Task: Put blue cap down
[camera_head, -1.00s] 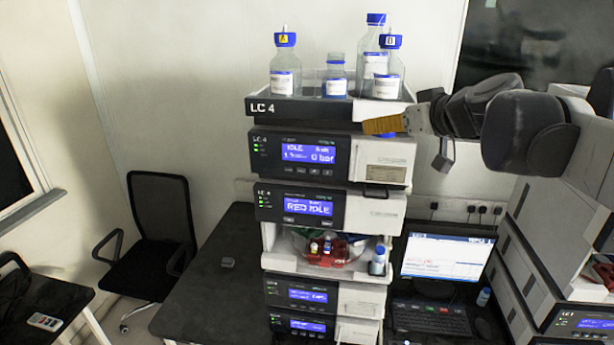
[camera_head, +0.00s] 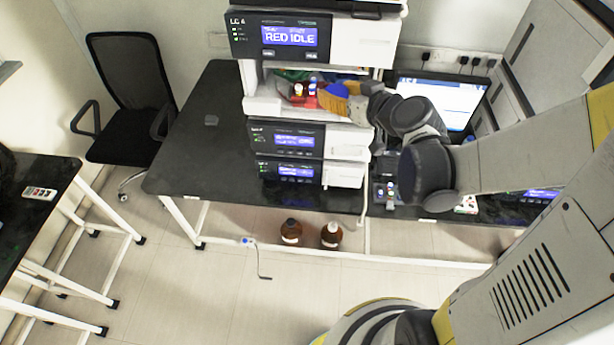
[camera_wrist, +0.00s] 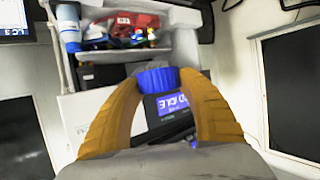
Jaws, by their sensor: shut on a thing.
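The blue cap (camera_wrist: 157,79) is a short ribbed blue piece. In the wrist view it sits between the tips of my gripper (camera_wrist: 160,82), whose two curved yellow fingers are shut on it. In the head view my gripper (camera_head: 335,97) is at the open shelf (camera_head: 262,105) of the LC 4 column, below the RED IDLE unit (camera_head: 290,37).
A red tray (camera_wrist: 137,22) with small items sits in the shelf bay. A monitor (camera_head: 440,100) is right of the column. The black bench left of the column is mostly clear.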

